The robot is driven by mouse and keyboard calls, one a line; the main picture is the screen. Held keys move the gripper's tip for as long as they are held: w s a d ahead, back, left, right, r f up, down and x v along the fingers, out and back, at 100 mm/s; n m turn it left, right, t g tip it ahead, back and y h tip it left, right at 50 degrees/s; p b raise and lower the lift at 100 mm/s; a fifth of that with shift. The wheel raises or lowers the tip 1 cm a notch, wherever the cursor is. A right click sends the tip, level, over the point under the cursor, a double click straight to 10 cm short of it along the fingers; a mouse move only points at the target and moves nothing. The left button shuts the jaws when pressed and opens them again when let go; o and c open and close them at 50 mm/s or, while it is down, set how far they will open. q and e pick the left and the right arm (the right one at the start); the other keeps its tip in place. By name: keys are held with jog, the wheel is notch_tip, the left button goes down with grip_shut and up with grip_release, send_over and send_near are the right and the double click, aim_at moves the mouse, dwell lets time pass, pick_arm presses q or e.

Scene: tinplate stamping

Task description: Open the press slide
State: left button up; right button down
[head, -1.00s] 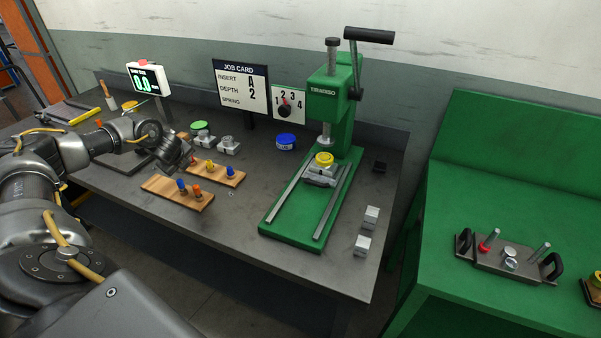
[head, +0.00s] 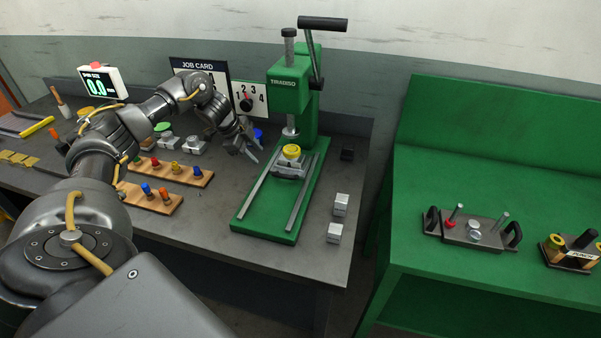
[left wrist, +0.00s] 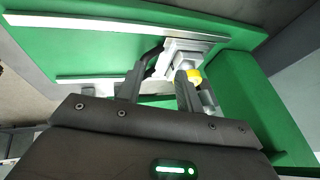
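The green press (head: 290,95) stands on the grey bench, with its black lever handle (head: 322,24) up at the top. The slide (head: 289,170), a grey metal block topped by a yellow round piece (head: 291,152), sits under the ram between two rails. My left gripper (head: 253,152) is open and empty, just left of the press. In the left wrist view my left gripper (left wrist: 158,85) has its fingers apart, with the slide block (left wrist: 183,52) and the yellow piece (left wrist: 194,76) beyond the right finger. Contact cannot be told. My right gripper is not in view.
Wooden racks with coloured pegs (head: 172,170) lie left of the press. Two small metal blocks (head: 340,204) sit right of it. A job card (head: 195,66) and number dial (head: 248,101) stand behind. A green table (head: 440,255) holds fixtures at right.

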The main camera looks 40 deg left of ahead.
pick_arm(q)
jog(key=g+h+p, duration=0.1)
send_near(284, 175)
jog(key=a, duration=0.1)
jog(key=shift+m, duration=0.3)
jog(key=shift+d+p+x, duration=0.15)
jog(key=shift+p+x, duration=0.7)
jog(key=shift+x, duration=1.2)
jog(key=shift+d+p+x, duration=0.2)
jog(key=shift+p+x, duration=0.65)
jog(key=shift+x, duration=1.25)
jog(key=shift+r, duration=0.15)
grip_shut()
